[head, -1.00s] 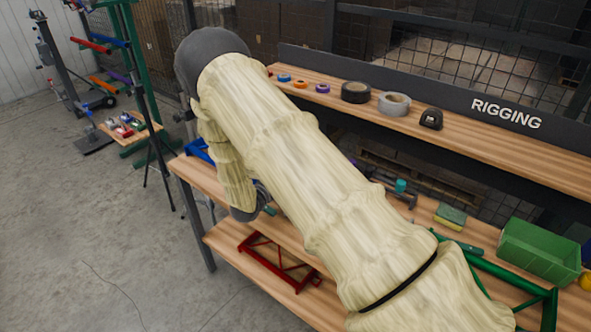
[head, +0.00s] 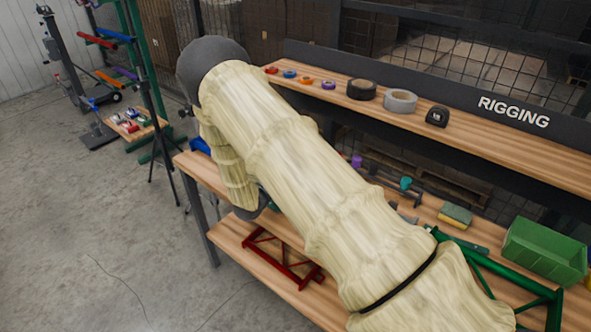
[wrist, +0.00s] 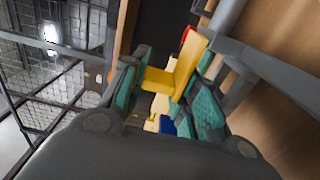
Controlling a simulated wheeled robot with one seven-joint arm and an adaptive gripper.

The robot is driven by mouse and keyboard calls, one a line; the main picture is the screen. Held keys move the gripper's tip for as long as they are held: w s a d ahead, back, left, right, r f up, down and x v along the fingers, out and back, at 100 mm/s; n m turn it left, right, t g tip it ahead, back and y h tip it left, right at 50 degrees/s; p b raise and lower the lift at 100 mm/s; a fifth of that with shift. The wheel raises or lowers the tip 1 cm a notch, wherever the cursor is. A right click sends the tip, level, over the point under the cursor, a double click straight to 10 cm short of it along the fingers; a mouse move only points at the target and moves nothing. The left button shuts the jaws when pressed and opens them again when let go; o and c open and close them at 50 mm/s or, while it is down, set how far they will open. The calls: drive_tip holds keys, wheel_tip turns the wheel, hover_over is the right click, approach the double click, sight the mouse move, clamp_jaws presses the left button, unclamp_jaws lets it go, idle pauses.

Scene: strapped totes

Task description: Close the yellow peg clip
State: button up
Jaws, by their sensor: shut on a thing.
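The yellow peg clip (wrist: 186,72) is in the wrist view, between the teal-padded fingers of my gripper (wrist: 168,84). The left pad meets one end of the clip and the right pad is against its other side. My gripper is shut on it. I cannot tell whether the clip's own jaws are open or closed. In the head view my cream-sleeved arm hides the clip and my gripper.
Behind the clip are a red piece (wrist: 188,35) and a blue piece (wrist: 168,126), partly hidden. Open floor lies at left.

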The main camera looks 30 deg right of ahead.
drive_tip(key=shift+w+r, duration=0.1)
drive_tip(key=shift+r, duration=0.1)
drive_tip(key=o, duration=0.9)
drive_tip(key=shift+a+f, duration=0.1)
drive_tip(key=shift+a, duration=0.2)
drive_tip(key=v, duration=1.1)
drive_tip(key=shift+s+a, duration=0.2)
drive_tip(key=shift+s, duration=0.05)
drive_tip(key=shift+f, duration=0.1)
